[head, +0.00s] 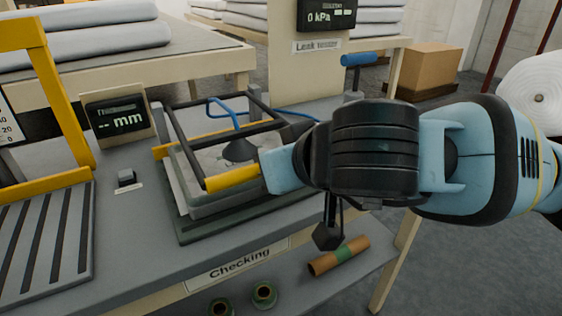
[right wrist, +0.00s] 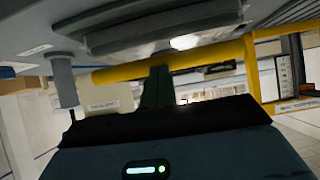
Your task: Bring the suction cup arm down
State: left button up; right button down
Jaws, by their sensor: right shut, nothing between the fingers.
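The suction cup arm is a black frame (head: 182,143) with a yellow handle (head: 232,179) at its front end. It lies low over a tray on the checking table. Its dark suction cup (head: 238,151), fed by a blue hose, is just above or on a pale sheet; I cannot tell if it touches. My right arm reaches in from the right, its hand close to the handle's right end; its fingertips are hidden in the head view. In the right wrist view my right gripper (right wrist: 157,80) is shut and empty, its fingers at a yellow bar (right wrist: 210,58), contact unclear. My left gripper is out of view.
A yellow gauge frame (head: 58,90) and a mm display (head: 116,115) stand at left on the table (head: 130,235). A leak tester display (head: 328,14) is behind. Rolls lie on a shelf below.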

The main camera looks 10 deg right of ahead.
jog(key=s+f+p+v, duration=0.1)
jog(key=f+v, duration=0.1)
jog(key=v, duration=0.9)
jog(key=shift+s+d+p, duration=0.25)
jog(key=shift+s+p, duration=0.1)
jog(key=shift+r, duration=0.1)
